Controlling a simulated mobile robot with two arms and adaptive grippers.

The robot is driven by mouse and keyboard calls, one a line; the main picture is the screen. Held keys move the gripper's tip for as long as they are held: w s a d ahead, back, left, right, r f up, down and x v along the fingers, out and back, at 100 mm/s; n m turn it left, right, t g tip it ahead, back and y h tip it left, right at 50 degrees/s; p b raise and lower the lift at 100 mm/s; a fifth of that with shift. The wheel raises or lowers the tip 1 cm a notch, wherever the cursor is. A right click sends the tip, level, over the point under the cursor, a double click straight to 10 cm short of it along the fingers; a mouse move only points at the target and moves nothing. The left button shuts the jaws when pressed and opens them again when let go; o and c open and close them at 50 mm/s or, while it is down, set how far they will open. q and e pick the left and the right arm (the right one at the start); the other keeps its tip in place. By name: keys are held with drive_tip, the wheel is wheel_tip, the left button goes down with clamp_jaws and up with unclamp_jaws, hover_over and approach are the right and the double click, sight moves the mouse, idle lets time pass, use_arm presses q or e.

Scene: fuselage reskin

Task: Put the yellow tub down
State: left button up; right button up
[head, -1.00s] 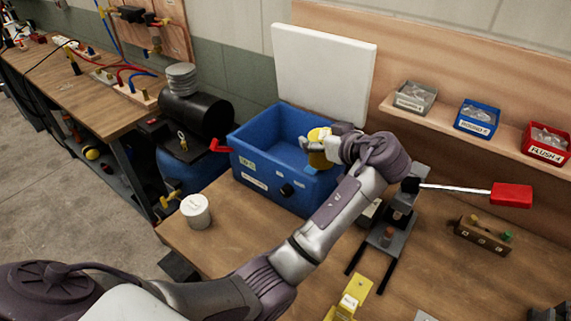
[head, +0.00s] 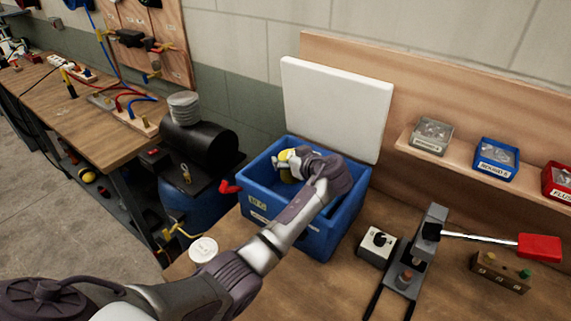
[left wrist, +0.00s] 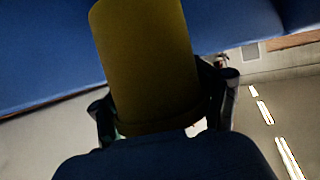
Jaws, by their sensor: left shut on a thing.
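The yellow tub (head: 287,155) shows in part at my left gripper (head: 291,166), inside the opening of a blue cooler box (head: 256,210) with a raised white lid (head: 335,107). In the left wrist view the tub (left wrist: 145,60) fills the middle, with the fingers of my left gripper (left wrist: 165,115) on both sides of it. The gripper is shut on the tub. Blue box wall (left wrist: 40,50) shows behind it. Whether the tub touches the box floor is hidden. My right gripper is not in view.
A white-lidded pot (head: 203,249) stands left of the box, partly behind my left arm. A grey press-like fixture (head: 415,255) and a red-handled tool (head: 525,246) are to the right. Small bins (head: 497,158) sit on the back shelf. A black tank (head: 205,142) stands left.

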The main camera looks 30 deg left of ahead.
sight(285, 172)
use_arm(q)
drive_tip(key=f, duration=0.1)
drive_tip(key=f+p, duration=0.1)
drive_tip(key=f, duration=0.2)
drive_tip(key=shift+w+a+p, duration=0.2)
drive_tip(key=shift+a+p, duration=0.1)
drive_tip(key=shift+f+b, duration=0.4)
drive_tip(key=shift+f, duration=0.05)
drive_tip(key=shift+f+b, duration=0.4)
drive_tip(key=shift+b, duration=0.1)
drive_tip(key=o, duration=1.4)
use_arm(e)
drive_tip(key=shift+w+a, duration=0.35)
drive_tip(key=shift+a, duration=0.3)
